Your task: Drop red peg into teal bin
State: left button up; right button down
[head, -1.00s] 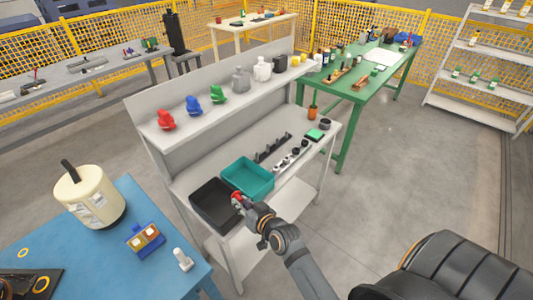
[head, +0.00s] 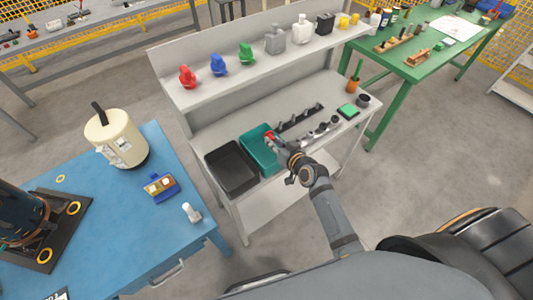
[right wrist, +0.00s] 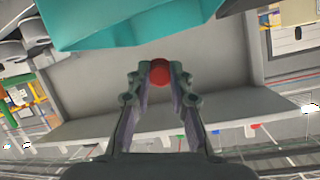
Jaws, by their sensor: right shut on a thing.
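My right gripper (head: 272,139) is shut on the red peg (head: 269,134). In the head view it overlaps the right part of the teal bin (head: 252,160); how high the peg is above it I cannot tell. In the right wrist view the red peg (right wrist: 160,72) shows as a round end between the fingertips of my right gripper (right wrist: 161,75). The teal bin (right wrist: 130,28) fills the top of that view, apart from the peg in the picture. My left gripper is not in view.
A black bin (head: 232,167) stands left of the teal bin on the grey workbench (head: 345,127). Dark holders (head: 300,118) and a row of small parts (head: 322,131) lie right of it. The shelf above carries red, blue and green items (head: 187,77). A blue table (head: 120,215) is at left.

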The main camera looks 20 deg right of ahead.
notch_tip(320, 180, down, 4)
jog(key=b, duration=0.3)
jog(key=c, duration=1.1)
grip_release()
jog(key=shift+r, duration=0.1)
jog(key=shift+s, duration=0.15)
jog(key=v, duration=1.1)
jog(key=shift+s+r, duration=0.2)
jog(key=shift+s, duration=0.1)
